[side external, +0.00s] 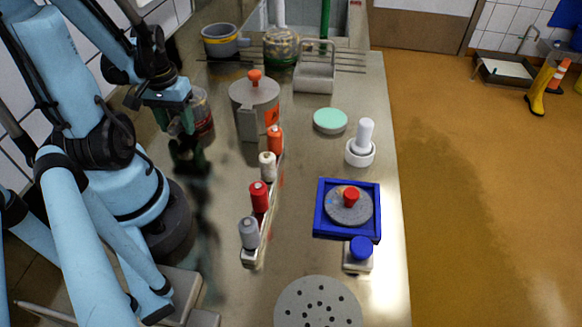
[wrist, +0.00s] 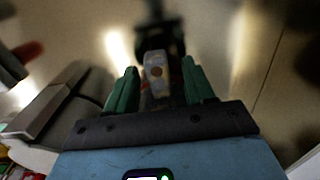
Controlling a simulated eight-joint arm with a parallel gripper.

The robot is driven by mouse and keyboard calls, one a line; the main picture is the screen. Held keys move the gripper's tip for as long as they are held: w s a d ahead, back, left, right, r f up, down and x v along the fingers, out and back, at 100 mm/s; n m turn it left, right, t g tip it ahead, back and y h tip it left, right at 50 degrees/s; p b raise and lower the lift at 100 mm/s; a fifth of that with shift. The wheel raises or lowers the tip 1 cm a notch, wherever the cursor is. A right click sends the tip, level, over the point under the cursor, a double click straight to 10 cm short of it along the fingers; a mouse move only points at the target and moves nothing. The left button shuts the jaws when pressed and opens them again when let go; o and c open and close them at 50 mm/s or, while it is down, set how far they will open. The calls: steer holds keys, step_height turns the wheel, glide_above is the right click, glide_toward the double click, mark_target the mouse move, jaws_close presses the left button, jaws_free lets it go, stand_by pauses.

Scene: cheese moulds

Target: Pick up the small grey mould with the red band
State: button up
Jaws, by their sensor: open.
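A small grey mould with a red band (side external: 203,112) appears to stand on the steel counter at the left, just behind my gripper (side external: 184,126). Part of it is hidden by my gripper. In the wrist view my gripper (wrist: 158,88) has its two green fingers spread apart. A pale grey shape (wrist: 156,68) with a brownish spot shows between and beyond the fingers, with a little red beside it. I cannot tell for sure that this is the mould. Nothing is clasped.
A larger grey pot with an orange knob (side external: 254,98) stands right of my gripper. A rack with several coloured spools (side external: 260,225) runs in front of it. A blue tray (side external: 319,222) holds a grey disc with a red knob (side external: 350,198). The counter's right side has gaps.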

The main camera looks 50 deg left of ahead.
steer(key=shift+f, duration=0.15)
jaws_close()
stand_by(0.7)
